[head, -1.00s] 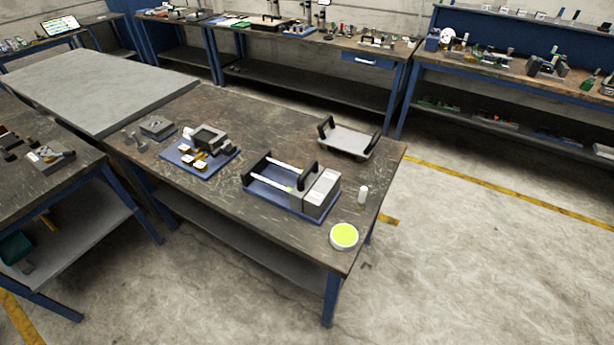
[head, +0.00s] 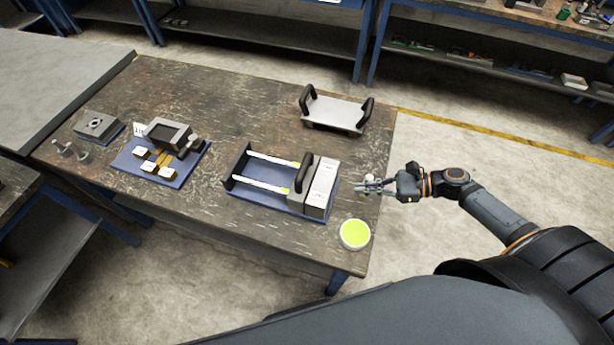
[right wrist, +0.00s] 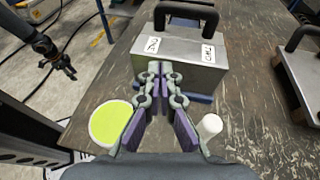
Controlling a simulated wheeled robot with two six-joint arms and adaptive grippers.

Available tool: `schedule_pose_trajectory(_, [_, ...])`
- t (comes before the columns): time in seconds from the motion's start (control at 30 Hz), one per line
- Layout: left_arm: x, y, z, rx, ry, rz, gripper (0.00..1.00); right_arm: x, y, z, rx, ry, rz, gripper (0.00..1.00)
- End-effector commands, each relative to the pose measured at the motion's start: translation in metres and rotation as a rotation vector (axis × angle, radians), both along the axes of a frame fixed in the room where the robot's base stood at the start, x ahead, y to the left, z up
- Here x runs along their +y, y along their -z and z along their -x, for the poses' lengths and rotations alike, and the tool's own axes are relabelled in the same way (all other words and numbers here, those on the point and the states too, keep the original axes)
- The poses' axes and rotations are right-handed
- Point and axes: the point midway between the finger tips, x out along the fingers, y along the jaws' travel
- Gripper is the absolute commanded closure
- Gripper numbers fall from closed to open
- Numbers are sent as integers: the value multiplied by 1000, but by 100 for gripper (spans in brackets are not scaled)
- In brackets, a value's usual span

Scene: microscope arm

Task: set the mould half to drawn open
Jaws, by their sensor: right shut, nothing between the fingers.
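The mould (head: 312,207) is a grey block on a blue base (head: 262,208) with two pale rails. The mould half with a black arched handle (head: 304,174) sits at the rails' right end, close against the other block, with bare rails to its left. My right gripper (head: 366,187) is shut and empty, just right of the mould. In the right wrist view, its fingertips (right wrist: 160,75) are together in front of the labelled grey block (right wrist: 185,52); contact cannot be told. My left gripper (right wrist: 63,68) shows small at the left there; its jaws are unclear.
A yellow-green round dish (head: 355,234) stands near the table's front right corner. A white cylinder (right wrist: 209,126) stands beside my right gripper. A grey tray with black handles (head: 336,112) lies behind. A blue fixture (head: 160,164) lies left, with clear tabletop between.

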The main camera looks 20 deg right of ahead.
Motion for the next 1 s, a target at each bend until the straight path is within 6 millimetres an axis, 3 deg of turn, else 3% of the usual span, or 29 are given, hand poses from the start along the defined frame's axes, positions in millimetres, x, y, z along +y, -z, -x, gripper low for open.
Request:
schedule_pose_trajectory(0.47, [-5,2,3,4,-2,5,60,10,-1,-4,1,-1,-17,100])
schedule_pose_trajectory(0.67, [-4,3,3,3,-2,5,60,45,9,-19,-1,2,-20,100])
schedule_pose_trajectory(1.0, [-2,-14,2,2,-1,3,60,106,21,-44,3,1,-19,100])
